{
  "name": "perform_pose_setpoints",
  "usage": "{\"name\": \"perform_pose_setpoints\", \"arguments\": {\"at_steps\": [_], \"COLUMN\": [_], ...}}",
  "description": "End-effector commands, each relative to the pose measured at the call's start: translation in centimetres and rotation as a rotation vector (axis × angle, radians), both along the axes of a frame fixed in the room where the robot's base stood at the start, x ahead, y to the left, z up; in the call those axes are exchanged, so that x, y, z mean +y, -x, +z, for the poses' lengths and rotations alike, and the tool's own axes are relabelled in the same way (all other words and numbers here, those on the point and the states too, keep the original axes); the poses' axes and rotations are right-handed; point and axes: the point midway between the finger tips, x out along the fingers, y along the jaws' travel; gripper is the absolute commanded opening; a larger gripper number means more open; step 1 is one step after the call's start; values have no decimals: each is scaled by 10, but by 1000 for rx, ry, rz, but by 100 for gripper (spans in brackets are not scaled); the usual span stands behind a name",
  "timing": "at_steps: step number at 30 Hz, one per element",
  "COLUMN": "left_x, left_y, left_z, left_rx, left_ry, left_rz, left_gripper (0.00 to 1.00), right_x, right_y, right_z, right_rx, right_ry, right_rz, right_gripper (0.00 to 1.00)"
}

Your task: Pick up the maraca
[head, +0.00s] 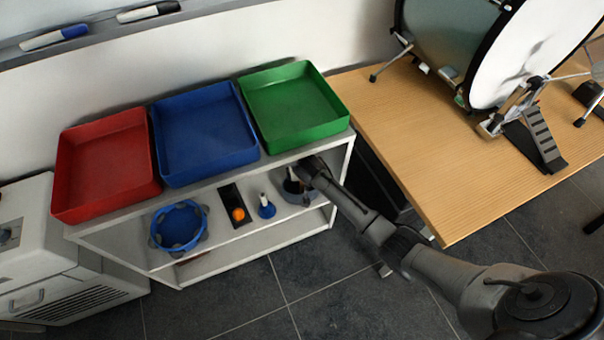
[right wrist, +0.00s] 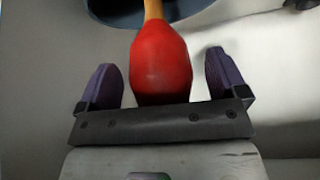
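The maraca (right wrist: 161,62) shows in the right wrist view, with a red head toward my gripper and a wooden handle pointing away to the top edge. My right gripper (right wrist: 164,78) is open, with its two purple fingers on either side of the red head and a visible gap on both sides. In the head view my right arm reaches into the right end of the shelf unit, and its gripper (head: 296,184) is partly hidden there. I cannot make out the maraca in the head view. My left gripper is in neither view.
On the white shelf unit (head: 310,224) stand red (head: 107,165), blue (head: 204,135) and green (head: 293,107) trays. Below them are a blue tambourine (head: 178,227), an orange ball-like item (head: 238,214) and a small blue item (head: 266,208). A wooden table (head: 440,170) with a drum (head: 530,50) is at right.

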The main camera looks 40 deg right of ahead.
Motion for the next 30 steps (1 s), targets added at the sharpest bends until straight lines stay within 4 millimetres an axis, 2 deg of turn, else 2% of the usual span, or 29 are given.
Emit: {"name": "perform_pose_setpoints", "arguments": {"at_steps": [2,16,25,30], "left_x": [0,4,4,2], "left_y": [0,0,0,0], "left_z": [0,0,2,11], "left_rx": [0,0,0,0], "left_ry": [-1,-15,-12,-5], "left_rz": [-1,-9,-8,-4], "left_gripper": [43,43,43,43], "right_x": [0,0,0,0], "right_y": [0,0,0,0], "right_z": [0,0,1,6], "right_rx": [-1,-1,0,-1], "right_ry": [0,0,0,1], "right_rz": [0,0,0,-1], "right_gripper": [83,40,39,39]}}
